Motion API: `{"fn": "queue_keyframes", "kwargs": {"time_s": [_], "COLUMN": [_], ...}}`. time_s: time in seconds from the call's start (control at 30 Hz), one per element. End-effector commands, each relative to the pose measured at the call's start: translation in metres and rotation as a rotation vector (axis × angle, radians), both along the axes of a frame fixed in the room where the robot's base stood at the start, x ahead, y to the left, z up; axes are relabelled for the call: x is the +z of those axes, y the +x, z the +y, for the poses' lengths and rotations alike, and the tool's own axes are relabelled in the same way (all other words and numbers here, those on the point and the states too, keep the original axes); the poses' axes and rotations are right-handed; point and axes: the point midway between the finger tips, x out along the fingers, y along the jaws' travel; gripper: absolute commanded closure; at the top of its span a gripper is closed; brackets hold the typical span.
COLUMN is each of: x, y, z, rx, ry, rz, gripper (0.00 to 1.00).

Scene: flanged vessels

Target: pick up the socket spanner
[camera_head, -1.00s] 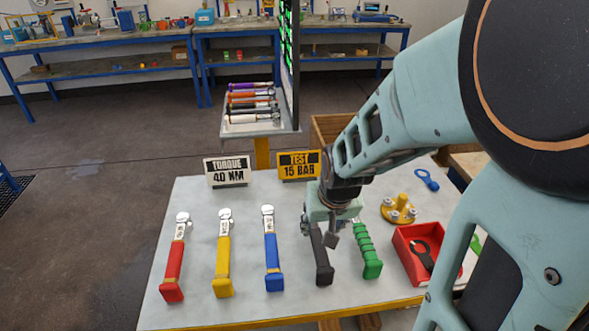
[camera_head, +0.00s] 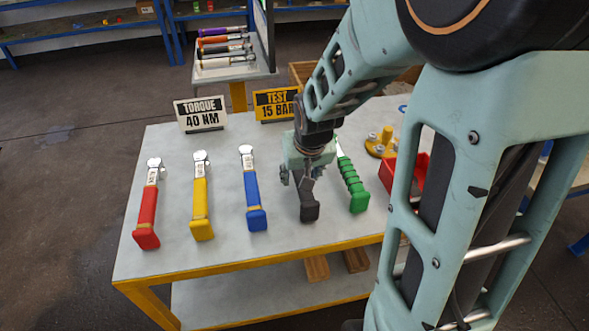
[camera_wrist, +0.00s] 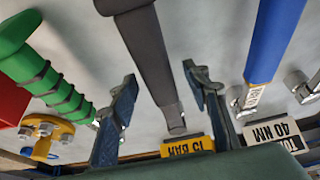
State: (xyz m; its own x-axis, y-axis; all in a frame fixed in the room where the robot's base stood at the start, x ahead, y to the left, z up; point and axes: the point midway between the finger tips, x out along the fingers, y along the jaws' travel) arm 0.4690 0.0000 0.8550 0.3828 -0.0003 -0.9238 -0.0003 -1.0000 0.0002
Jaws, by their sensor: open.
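A black-handled tool (camera_head: 308,206) lies on the grey table, between a blue-handled wrench (camera_head: 252,197) and a green ribbed-handled tool (camera_head: 353,188). I cannot tell for certain which tool is the socket spanner. My gripper (camera_head: 303,178) hangs over the black tool and hides its far part in the head view. In the wrist view my gripper (camera_wrist: 160,80) is open, one finger on each side of the black tool (camera_wrist: 148,50) and apart from it. Its grey shaft end shows between the fingers.
Red (camera_head: 147,215) and yellow (camera_head: 203,205) wrenches lie to the left. Signs reading TORQUE 40 NM (camera_head: 200,114) and TEST 15 BAR (camera_head: 276,103) stand behind. A yellow flanged part (camera_head: 380,143) and a red tray (camera_head: 420,170) are on the right, the tray partly hidden by my arm.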

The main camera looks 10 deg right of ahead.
Motion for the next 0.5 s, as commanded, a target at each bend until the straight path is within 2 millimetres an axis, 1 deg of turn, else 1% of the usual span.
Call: {"fn": "queue_keyframes", "kwargs": {"time_s": [0.03, 0.07, 0.33, 0.5], "x": [-0.0082, -0.0093, -0.0083, -0.0083], "y": [0.0022, 0.0030, 0.0038, 0.0037], "z": [0.0003, 0.0003, 0.0005, 0.0004], "rx": [0.001, 0.001, 0.000, 0.000], "ry": [0.000, 0.000, 0.000, 0.000], "rz": [-0.001, -0.001, 0.000, 0.000], "gripper": [0.56, 0.56, 0.56, 0.75]}}
